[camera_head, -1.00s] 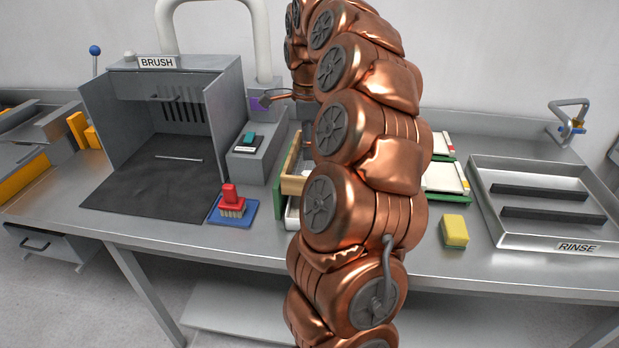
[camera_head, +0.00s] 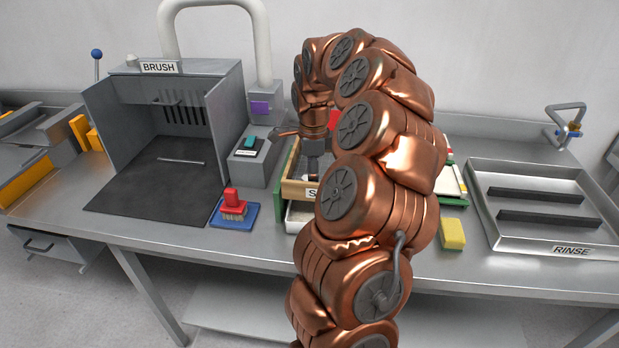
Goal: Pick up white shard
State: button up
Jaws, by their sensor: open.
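My gripper (camera_head: 314,172) points down into a wooden-sided box (camera_head: 294,189), whose label shows only the letter S. The jaws are open but small in the view and partly hidden by my own copper arm. A small pale patch (camera_head: 311,179) shows in the box by the fingertips. It may be the white shard, but I cannot tell for sure. I cannot tell whether the fingers touch it. The right part of the box is hidden behind my arm.
Right are a yellow sponge (camera_head: 452,234) and the RINSE tray (camera_head: 478,205). A white-lined tray lies partly behind my arm. The bench front is mostly clear.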

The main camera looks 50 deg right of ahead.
jog(key=shift+f, duration=0.15)
jog(key=c, duration=1.1)
